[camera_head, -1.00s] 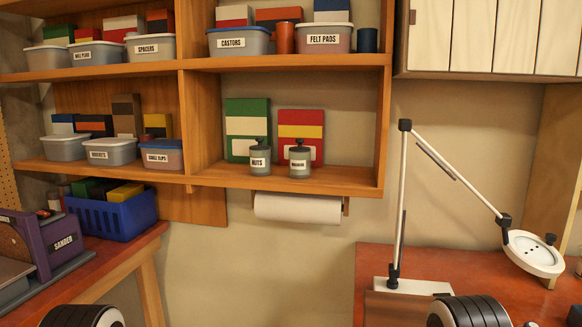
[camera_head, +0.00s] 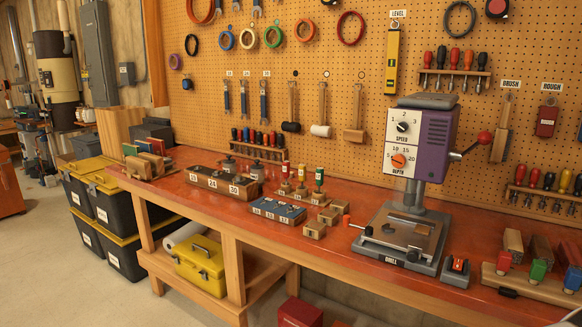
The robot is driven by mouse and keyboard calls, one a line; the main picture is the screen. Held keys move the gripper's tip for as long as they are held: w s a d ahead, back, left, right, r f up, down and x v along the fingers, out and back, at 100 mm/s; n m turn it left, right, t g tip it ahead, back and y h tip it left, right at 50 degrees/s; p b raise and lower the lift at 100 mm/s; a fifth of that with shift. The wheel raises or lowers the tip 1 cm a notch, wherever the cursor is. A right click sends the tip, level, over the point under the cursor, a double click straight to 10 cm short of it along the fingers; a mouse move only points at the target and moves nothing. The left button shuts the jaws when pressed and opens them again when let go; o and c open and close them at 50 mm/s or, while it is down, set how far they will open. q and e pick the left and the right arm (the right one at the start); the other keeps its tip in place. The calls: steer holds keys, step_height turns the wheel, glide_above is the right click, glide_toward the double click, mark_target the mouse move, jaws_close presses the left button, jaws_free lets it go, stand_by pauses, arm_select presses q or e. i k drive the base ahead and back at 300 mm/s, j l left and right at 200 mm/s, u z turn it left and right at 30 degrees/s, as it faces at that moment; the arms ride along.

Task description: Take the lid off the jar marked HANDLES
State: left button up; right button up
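I cannot read a label on either, so I cannot tell whether one is marked HANDLES. Both lids appear to be on. Neither of my grippers is in view.
A blue tray (camera_head: 277,209) and wooden blocks (camera_head: 315,229) lie in front. A purple and white drill press (camera_head: 419,140) stands to the right. Black-and-yellow bins (camera_head: 125,215) stand left of the bench.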

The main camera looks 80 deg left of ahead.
mark_target(228, 161)
steer(key=u, duration=3.15)
steer(key=z, duration=0.75)
steer(key=i+j+z, duration=0.2)
steer(key=j+z, duration=0.2)
steer(key=j, duration=0.2)
steer(key=i+j+z, duration=0.1)
steer(key=j+z, duration=0.3)
steer(key=j, duration=0.25)
steer(key=j+z, duration=0.4)
steer(key=j, duration=0.25)
